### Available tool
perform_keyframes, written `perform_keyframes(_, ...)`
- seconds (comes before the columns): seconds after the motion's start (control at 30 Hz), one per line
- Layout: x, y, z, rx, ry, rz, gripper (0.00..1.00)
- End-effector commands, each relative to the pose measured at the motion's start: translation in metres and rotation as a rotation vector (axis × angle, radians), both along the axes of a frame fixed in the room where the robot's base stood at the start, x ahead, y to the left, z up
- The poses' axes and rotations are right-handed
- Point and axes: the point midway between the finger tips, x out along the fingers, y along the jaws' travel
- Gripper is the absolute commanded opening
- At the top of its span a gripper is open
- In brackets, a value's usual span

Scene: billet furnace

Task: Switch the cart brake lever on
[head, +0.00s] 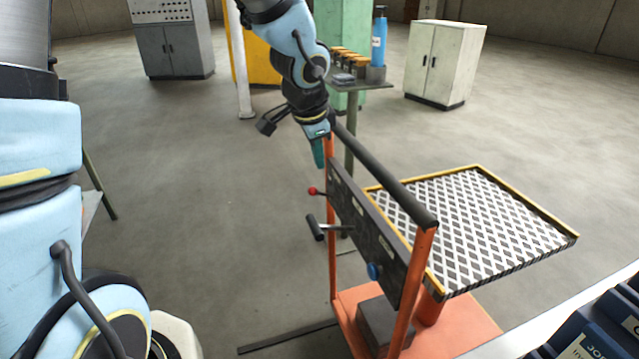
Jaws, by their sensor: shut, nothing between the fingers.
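The cart has an orange frame (414,285), a black push bar (385,177) and a dark panel (365,229) on its near side. A small lever with a red ball (313,190) sticks out leftward from the panel. Below it a black grip on a metal stem (316,228) also points left, and a blue knob (375,271) sits lower right. The labels are too small to read, so I cannot tell which one is the brake lever. My gripper (318,154) is shut and empty, pointing down beside the far orange post, above the red-ball lever and apart from it.
The cart's diamond-patterned platform (477,222) extends right. A small table (362,85) with a blue bottle (379,42) stands behind. A white pole (239,70) and cabinets stand farther back. Floor left of the panel is mostly clear; dark blue bins (600,325) are at lower right.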

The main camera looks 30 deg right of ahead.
Motion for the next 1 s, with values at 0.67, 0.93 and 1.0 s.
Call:
perform_keyframes(0.67,0.03,-0.026,-0.099,0.003,0.002,0.001,0.0)
perform_keyframes(0.93,0.058,-0.023,-0.111,0.001,0.001,0.003,0.0)
perform_keyframes(1.0,0.06,-0.023,-0.113,0.001,0.001,0.003,0.0)
